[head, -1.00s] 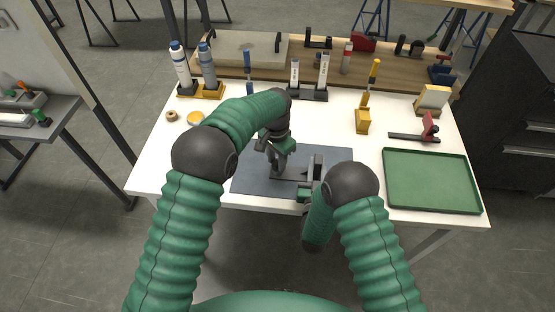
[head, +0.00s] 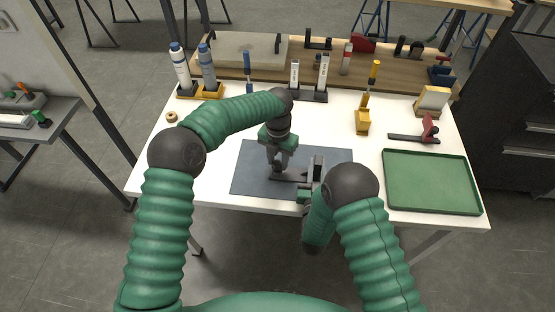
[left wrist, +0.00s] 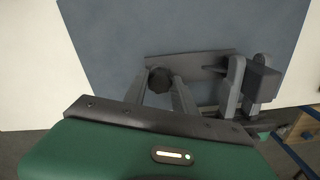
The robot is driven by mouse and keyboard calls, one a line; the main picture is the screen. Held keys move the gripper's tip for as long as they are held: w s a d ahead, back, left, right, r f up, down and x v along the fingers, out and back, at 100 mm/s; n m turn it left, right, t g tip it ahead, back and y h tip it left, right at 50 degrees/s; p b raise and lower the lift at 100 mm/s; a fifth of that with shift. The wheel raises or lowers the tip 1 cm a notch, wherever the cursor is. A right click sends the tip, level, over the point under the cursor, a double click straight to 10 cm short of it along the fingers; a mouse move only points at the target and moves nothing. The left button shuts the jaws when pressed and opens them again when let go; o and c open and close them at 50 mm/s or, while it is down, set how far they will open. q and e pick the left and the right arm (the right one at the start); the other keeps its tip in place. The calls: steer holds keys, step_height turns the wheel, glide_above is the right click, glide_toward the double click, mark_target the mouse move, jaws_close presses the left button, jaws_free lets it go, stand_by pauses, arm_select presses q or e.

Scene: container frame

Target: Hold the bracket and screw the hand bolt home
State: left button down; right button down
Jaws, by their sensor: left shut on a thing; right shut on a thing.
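A dark grey bracket (head: 291,177) lies on the blue-grey mat (head: 249,186) near the table's front edge. It also shows in the left wrist view (left wrist: 192,65), with a flat plate and an upright part at its right end. My left gripper (head: 277,166) points down over the bracket's left end. In the left wrist view its fingers (left wrist: 162,83) are shut on the dark round knob of the hand bolt (left wrist: 158,79). My right gripper (head: 310,192) is at the bracket's upright right end and is shut on it; its fingers (left wrist: 252,88) show there. The bolt's shank is hidden.
A green tray (head: 432,181) stands on the right of the white table. A red-handled clamp (head: 428,130), a yellow block with a screwdriver (head: 363,119) and two bottles (head: 193,70) stand farther back. The mat's left part is bare.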

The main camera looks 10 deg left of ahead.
arm_select(q)
steer(key=shift+w+a, duration=0.1)
steer(key=c, duration=1)
jaws_free()
steer(key=shift+r, duration=2.3)
steer(key=shift+c, duration=0.5)
